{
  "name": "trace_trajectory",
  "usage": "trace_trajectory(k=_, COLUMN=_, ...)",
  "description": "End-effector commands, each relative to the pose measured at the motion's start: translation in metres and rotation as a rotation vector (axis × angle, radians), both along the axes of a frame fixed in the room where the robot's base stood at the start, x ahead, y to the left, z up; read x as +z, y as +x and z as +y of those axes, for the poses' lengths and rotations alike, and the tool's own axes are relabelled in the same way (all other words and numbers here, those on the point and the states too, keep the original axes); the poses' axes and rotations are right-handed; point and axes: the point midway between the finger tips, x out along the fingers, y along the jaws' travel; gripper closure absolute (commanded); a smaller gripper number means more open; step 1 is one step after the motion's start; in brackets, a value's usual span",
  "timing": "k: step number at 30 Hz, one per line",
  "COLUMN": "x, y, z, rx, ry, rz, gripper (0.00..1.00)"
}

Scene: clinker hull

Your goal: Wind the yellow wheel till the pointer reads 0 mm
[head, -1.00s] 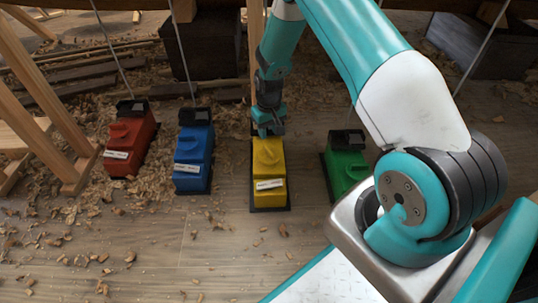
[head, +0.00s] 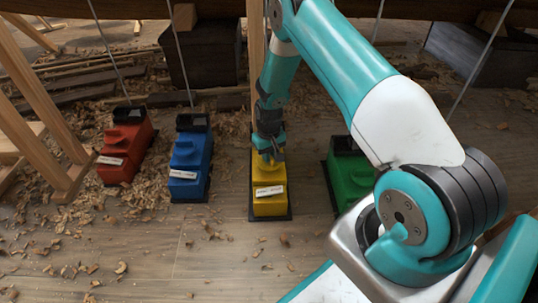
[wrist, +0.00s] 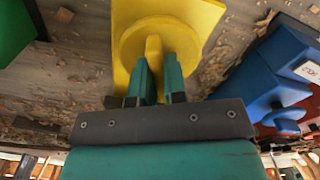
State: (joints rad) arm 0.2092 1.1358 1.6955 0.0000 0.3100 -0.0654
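The yellow box (head: 270,208) stands on the floor in the head view, with a white label on its sloped front. In the wrist view its yellow wheel (wrist: 128,42) is a round disc with a raised bar (wrist: 154,50) across it. My gripper (head: 268,158) points down onto the wheel. In the wrist view its two teal fingers (wrist: 157,70) stand on either side of the bar and appear closed against it. The pointer and scale cannot be seen; my gripper and wrist cover the back of the box in the head view.
A blue box (head: 190,165) and a red box (head: 126,150) stand to the left, and a green box (head: 347,172) stands close on the right. Wooden trestle legs (head: 45,140) are at far left. Thin slanted rods rise behind the boxes. Shavings litter the floor.

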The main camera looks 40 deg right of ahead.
Motion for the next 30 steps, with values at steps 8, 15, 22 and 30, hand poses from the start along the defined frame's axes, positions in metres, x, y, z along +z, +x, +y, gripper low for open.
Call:
trace_trajectory(k=8, x=0.0006, y=-0.0001, z=0.0, rx=-0.006, ry=0.0, rz=0.0, gripper=1.0)
trace_trajectory(k=15, x=0.0026, y=-0.0006, z=0.0001, rx=-0.078, ry=0.0, rz=0.002, gripper=1.0)
trace_trajectory(k=22, x=0.0044, y=-0.001, z=0.0001, rx=-0.244, ry=0.0, rz=0.003, gripper=1.0)
trace_trajectory(k=30, x=0.0041, y=-0.0007, z=0.0001, rx=-0.498, ry=0.0, rz=0.002, gripper=1.0)
